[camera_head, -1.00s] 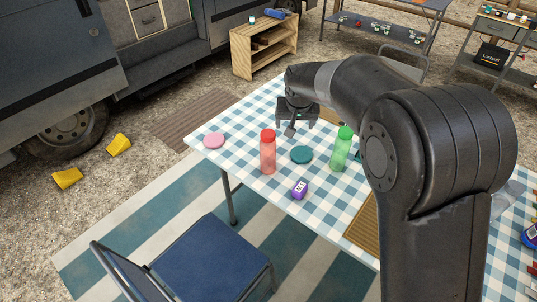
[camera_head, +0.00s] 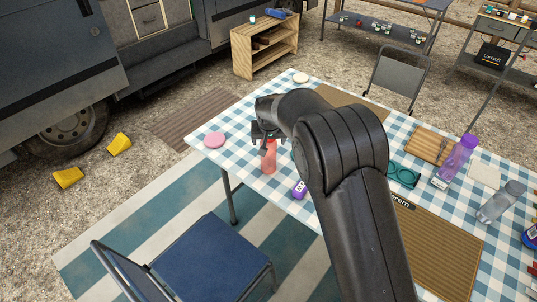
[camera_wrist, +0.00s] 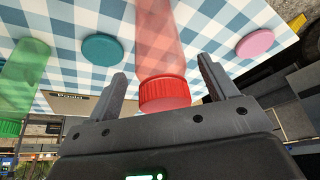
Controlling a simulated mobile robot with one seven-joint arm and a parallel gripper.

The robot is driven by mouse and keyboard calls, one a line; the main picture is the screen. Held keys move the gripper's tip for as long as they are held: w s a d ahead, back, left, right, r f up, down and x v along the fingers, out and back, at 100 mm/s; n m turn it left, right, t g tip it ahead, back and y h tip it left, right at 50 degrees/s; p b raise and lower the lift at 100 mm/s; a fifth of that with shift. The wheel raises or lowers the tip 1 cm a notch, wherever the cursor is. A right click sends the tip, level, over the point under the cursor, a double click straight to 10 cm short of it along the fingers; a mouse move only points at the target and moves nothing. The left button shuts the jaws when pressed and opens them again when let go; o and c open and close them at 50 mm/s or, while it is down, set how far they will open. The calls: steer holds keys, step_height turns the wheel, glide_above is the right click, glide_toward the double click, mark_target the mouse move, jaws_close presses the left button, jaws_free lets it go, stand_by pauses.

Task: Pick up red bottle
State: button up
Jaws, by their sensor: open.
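The red bottle (camera_head: 269,160) stands upright on the checkered table near its left edge in the head view. My gripper (camera_head: 266,139) is at its upper part, and the cap is largely hidden there by the gripper. In the wrist view the bottle's red cap (camera_wrist: 164,92) and clear red body lie between the two fingers of my gripper (camera_wrist: 167,88). The fingers are apart, with a visible gap on each side of the cap.
A purple labelled item (camera_head: 300,189) lies right of the bottle. A pink disc (camera_head: 214,140) lies to its left. The wrist view shows a teal disc (camera_wrist: 102,50) and a green bottle (camera_wrist: 25,72). A blue chair (camera_head: 213,255) stands in front of the table (camera_head: 246,117).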

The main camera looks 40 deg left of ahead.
steer(key=shift+x, duration=1.35)
steer(key=shift+c, duration=0.2)
steer(key=c, duration=1.3)
steer(key=shift+r, duration=0.15)
